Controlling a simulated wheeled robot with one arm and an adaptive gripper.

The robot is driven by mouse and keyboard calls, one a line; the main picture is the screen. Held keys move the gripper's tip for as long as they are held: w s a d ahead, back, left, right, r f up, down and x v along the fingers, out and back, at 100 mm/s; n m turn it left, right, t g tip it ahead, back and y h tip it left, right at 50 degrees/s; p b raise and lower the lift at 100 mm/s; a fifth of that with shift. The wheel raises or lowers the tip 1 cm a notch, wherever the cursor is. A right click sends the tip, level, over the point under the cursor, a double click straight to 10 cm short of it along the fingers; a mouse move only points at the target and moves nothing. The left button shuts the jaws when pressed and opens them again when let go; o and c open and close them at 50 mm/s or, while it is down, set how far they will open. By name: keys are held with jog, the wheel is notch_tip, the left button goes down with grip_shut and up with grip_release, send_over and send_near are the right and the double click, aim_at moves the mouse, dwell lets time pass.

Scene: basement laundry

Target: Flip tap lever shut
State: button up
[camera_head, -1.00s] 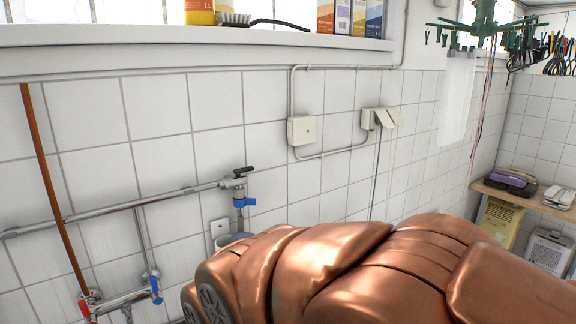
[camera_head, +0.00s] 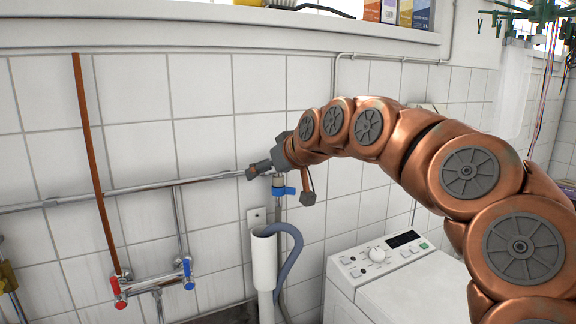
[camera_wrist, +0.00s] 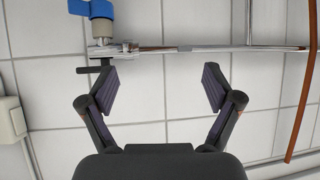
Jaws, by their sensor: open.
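The tap (camera_head: 279,181) is at the right end of the horizontal metal wall pipe, with a blue lever (camera_head: 284,191) lying crosswise on it. In the wrist view the blue lever (camera_wrist: 92,9) is at the top left, cut by the edge, and a dark handle (camera_wrist: 88,69) sticks out of the tap body. My gripper (camera_head: 283,184) is at the tap in the head view, partly hiding it. In the wrist view my gripper (camera_wrist: 160,82) is open and empty, its left finger close to the dark handle; contact cannot be told.
A white standpipe (camera_head: 263,262) with a grey hose (camera_head: 293,245) is below the tap. A washing machine (camera_head: 385,270) stands right of it. A mixer with red and blue handles (camera_head: 152,284) and a copper pipe (camera_head: 95,165) are to the left. A junction box (camera_wrist: 11,120) is on the wall.

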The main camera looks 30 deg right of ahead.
jog(key=w+d+r+m+t+h, duration=0.2)
jog(key=d+r, duration=0.1)
jog(key=d, duration=0.7)
jog(key=shift+p+x, duration=0.6)
jog(key=shift+x, duration=3.1)
jog(key=shift+c, duration=0.2)
jog(key=shift+f, duration=0.1)
jog(key=c, duration=1.1)
